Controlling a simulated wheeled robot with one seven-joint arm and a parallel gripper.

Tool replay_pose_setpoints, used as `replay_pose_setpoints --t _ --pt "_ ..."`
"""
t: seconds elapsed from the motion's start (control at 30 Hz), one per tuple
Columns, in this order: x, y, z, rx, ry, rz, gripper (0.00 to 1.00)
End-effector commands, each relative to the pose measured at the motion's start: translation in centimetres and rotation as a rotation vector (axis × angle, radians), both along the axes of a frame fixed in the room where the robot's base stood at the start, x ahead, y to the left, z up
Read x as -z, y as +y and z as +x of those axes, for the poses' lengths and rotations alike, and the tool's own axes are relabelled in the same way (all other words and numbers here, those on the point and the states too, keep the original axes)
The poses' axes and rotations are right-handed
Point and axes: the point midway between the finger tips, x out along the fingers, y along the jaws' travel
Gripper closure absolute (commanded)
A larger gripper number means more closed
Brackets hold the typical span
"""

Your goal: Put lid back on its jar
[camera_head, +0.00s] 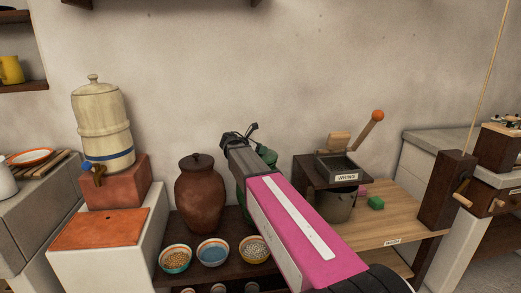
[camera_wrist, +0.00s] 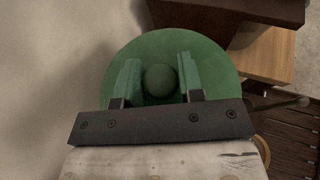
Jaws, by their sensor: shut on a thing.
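A round green lid (camera_wrist: 215,62) with a ball-shaped knob (camera_wrist: 160,80) fills the middle of the wrist view. My gripper (camera_wrist: 158,64) is shut on the knob, one finger on each side of it. In the head view my arm reaches toward the back wall, and a little of the green lid (camera_head: 267,156) shows past the gripper's right side. My arm hides most of what is there. The fingertips are hidden in the head view.
A brown jar (camera_head: 200,200) with its own lid stands left of my gripper. Several bowls, one of them blue (camera_head: 213,251), sit in front. To the right are a wringer box (camera_head: 340,172) over a grey pot (camera_head: 337,204) and a green block (camera_head: 376,203).

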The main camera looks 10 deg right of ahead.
Motion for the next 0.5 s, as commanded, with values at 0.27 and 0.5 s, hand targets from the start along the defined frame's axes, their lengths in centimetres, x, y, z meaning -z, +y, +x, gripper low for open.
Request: replay_pose_setpoints --t 0.27,0.5 --pt "0.44 -0.01 0.01 0.000 0.000 -0.001 0.98" --pt "0.84 -0.01 0.01 0.000 0.000 -0.001 0.98"
